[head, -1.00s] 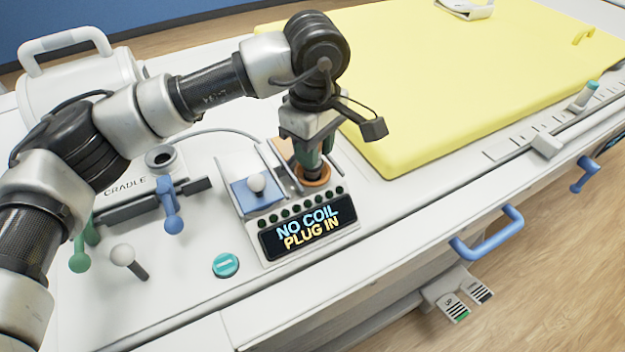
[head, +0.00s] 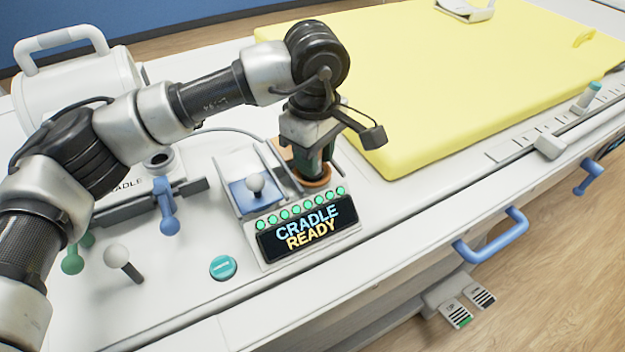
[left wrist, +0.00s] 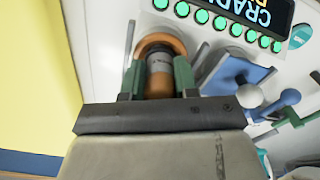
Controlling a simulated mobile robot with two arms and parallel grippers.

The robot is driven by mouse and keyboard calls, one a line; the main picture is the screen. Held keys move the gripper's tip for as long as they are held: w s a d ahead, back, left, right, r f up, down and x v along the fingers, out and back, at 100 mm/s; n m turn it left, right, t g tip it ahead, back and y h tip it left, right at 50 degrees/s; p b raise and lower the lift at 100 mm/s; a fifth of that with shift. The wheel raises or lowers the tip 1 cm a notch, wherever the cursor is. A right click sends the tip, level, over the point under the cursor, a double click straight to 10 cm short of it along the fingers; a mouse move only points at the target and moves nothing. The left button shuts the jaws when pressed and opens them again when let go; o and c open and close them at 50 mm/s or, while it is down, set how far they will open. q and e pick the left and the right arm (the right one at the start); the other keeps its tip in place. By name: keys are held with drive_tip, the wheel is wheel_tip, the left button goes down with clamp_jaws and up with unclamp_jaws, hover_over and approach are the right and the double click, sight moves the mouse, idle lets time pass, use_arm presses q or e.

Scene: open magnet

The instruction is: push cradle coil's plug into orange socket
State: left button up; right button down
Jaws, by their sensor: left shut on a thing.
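My left gripper (head: 312,160) points down over the orange socket (head: 318,182) on the console. In the left wrist view its green fingers (left wrist: 158,78) are shut on the cradle coil's plug (left wrist: 160,66), a grey and orange-brown cylinder. The plug's end is inside the orange socket ring (left wrist: 163,41). The display (head: 307,229) reads "CRADLE READY" and the row of lamps above it is lit green. The cradle coil (head: 128,186) stands at the left, partly hidden by my left arm. My right gripper is not in view.
A blue plate with a white knob (head: 256,184) lies just left of the socket. A teal button (head: 223,267) and a white-knobbed lever (head: 118,256) are nearer the front. A yellow mattress (head: 450,80) covers the table behind and to the right.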

use_arm(q)
drive_tip(key=o, duration=1)
drive_tip(key=shift+r, duration=0.1)
wheel_tip(320, 180, up, 11)
drive_tip(key=shift+f, duration=0.2)
